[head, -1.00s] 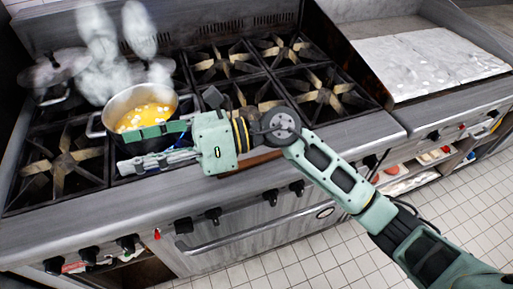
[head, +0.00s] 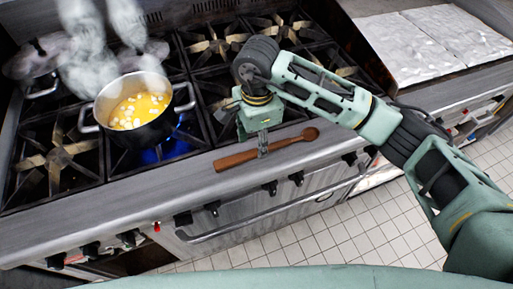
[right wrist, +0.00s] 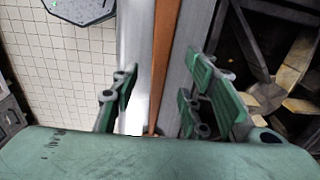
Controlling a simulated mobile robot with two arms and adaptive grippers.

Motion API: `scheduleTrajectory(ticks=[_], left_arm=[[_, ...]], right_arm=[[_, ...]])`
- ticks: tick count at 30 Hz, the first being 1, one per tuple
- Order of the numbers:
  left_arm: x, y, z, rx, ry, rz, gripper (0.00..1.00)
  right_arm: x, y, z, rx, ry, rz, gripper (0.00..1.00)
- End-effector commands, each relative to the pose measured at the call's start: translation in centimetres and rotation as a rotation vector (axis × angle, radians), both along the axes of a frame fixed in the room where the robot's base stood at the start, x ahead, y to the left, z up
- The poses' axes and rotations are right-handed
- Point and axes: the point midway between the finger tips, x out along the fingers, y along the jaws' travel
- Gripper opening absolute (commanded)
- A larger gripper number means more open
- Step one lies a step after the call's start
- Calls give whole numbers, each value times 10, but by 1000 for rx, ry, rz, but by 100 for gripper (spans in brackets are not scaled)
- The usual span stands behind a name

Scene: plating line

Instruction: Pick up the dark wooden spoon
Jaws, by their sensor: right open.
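The dark wooden spoon (head: 235,160) lies on the steel front ledge of the stove, its bowl end to the right. My right gripper (head: 263,149) points down over the middle of the spoon in the head view. In the right wrist view the spoon's reddish-brown shaft (right wrist: 164,55) runs between the two spread green fingers of the right gripper (right wrist: 158,102), with gaps at both sides. The gripper is open and holds nothing. Its exact height above the ledge is hard to tell. My left gripper is in neither view.
A pot (head: 140,109) with yellow liquid and white pieces stands over a blue flame, left of the gripper. A lidded pot (head: 40,66) and steam are behind it. Several knobs and an oven handle (head: 270,213) line the front. A flat griddle (head: 415,47) is at the right.

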Motion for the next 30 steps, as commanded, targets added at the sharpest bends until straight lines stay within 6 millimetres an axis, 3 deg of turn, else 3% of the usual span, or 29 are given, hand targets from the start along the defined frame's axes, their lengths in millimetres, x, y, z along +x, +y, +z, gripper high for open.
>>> scheduleTrajectory(ticks=[1, 6, 14, 28, 30], left_arm=[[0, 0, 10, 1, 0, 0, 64], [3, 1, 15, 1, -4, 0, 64], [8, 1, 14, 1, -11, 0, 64], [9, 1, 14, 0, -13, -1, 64], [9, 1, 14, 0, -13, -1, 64]], right_arm=[[-3, 1, -4, 0, 7, -1, 42], [-2, 2, -26, 1, 3, -1, 42], [-1, 2, -31, 2, 1, -1, 42], [-1, 2, -31, 2, 1, -1, 2], [-1, 2, -31, 2, 1, -1, 0]])
